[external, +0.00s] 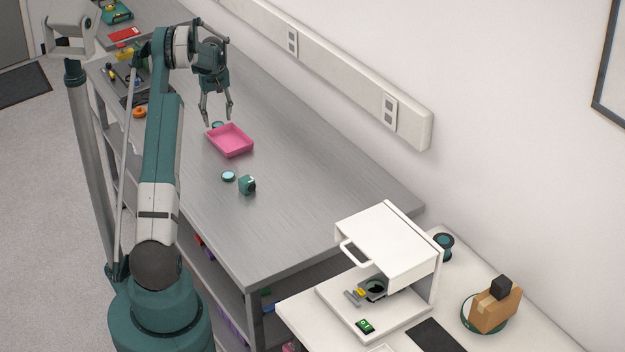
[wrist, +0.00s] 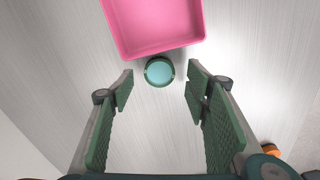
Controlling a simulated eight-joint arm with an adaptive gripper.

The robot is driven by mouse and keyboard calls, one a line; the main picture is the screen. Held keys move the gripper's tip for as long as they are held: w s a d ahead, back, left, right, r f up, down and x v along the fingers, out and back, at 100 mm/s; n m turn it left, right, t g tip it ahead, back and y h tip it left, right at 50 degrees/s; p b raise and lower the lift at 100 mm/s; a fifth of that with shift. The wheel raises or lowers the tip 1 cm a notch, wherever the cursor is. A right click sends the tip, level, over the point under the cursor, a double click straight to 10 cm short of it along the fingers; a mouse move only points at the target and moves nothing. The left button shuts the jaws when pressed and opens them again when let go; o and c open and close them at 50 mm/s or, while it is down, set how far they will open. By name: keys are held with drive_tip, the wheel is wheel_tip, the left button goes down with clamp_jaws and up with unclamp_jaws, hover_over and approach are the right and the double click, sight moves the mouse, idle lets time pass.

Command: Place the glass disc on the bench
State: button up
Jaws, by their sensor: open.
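A round light-blue glass disc with a dark green rim (wrist: 159,72) lies flat on the grey metal bench (external: 310,150), close to the pink tray's edge. In the external view it shows only partly (external: 217,125), below my fingertips. My gripper (external: 217,119) is open and empty, pointing down above this disc. In the wrist view, my gripper's fingertips (wrist: 160,76) stand on either side of the disc, apart from it. A second, similar pale-blue disc (external: 228,176) lies on the bench on the other side of the tray.
The pink tray (external: 230,141) looks empty and sits right beside the disc. A small green block-like object (external: 247,185) stands near the second disc. An orange ring (external: 139,112) and tools lie toward the far end. A white instrument (external: 385,240) stands on another table. The bench's right side is clear.

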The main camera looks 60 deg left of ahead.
sight(223, 127)
drive_tip(key=shift+f, duration=1.4)
drive_tip(key=c, duration=1)
drive_tip(key=shift+c, duration=0.2)
wheel_tip(223, 127, up, 10)
drive_tip(key=shift+w, duration=0.1)
